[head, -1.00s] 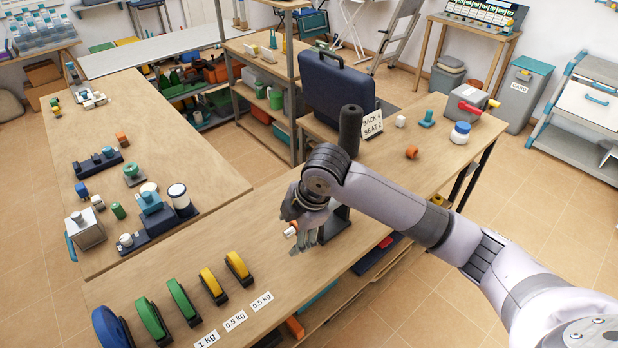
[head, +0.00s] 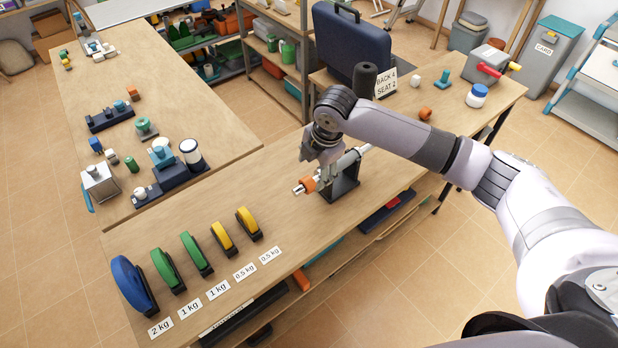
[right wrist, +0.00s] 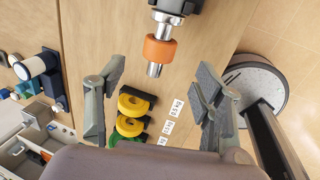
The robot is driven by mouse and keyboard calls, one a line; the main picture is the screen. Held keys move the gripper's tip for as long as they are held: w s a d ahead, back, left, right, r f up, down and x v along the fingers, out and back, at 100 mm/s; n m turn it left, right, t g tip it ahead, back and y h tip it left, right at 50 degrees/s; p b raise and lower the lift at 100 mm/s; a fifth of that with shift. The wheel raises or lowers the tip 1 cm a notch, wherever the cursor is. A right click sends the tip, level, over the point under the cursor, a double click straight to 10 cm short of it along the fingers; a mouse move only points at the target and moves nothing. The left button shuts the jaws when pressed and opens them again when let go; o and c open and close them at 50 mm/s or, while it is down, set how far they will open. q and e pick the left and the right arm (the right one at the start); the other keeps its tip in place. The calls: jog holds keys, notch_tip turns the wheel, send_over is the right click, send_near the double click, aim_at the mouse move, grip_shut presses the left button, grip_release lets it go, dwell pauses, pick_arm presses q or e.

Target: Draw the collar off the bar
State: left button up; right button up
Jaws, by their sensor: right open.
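The orange collar (head: 304,186) sits around the silver bar (head: 352,158), near its free end, on a dark stand (head: 345,183) on the front bench. It also shows in the right wrist view (right wrist: 160,50), with the bar's bare tip (right wrist: 154,71) poking out beyond it. My right gripper (head: 322,165) is over the bar, just beside the collar in the head view. In the right wrist view its two fingers (right wrist: 160,88) are spread wide and empty, with the collar apart from both. My left gripper is out of view.
Blue, green and yellow weight discs (head: 195,255) stand in a row left of the bar, with weight labels in front. A dark blue case (head: 350,55) and a sign (head: 386,82) stand behind my arm. The bench left of the bar is partly clear.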

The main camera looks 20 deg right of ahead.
aim_at(298, 189)
jog(key=p+x, duration=0.1)
jog(key=x, duration=0.7)
jog(key=shift+c, duration=0.4)
jog(key=c, duration=1.2)
jog(key=shift+o, duration=0.2)
jog(key=shift+s+a+p, duration=0.3)
jog(key=shift+a+p, duration=0.05)
jog(key=shift+a, duration=0.4)
jog(key=shift+s+a+r+p, duration=0.1)
jog(key=shift+s+a+p, duration=0.2)
jog(key=shift+a, duration=0.5)
jog(key=shift+s+a+p, duration=0.3)
jog(key=shift+a, duration=0.6)
jog(key=shift+s+a+p, duration=0.25)
jog(key=shift+s+a, duration=0.1)
jog(key=shift+a, duration=0.5)
jog(key=shift+s+a+p, duration=0.3)
jog(key=shift+a, duration=0.6)
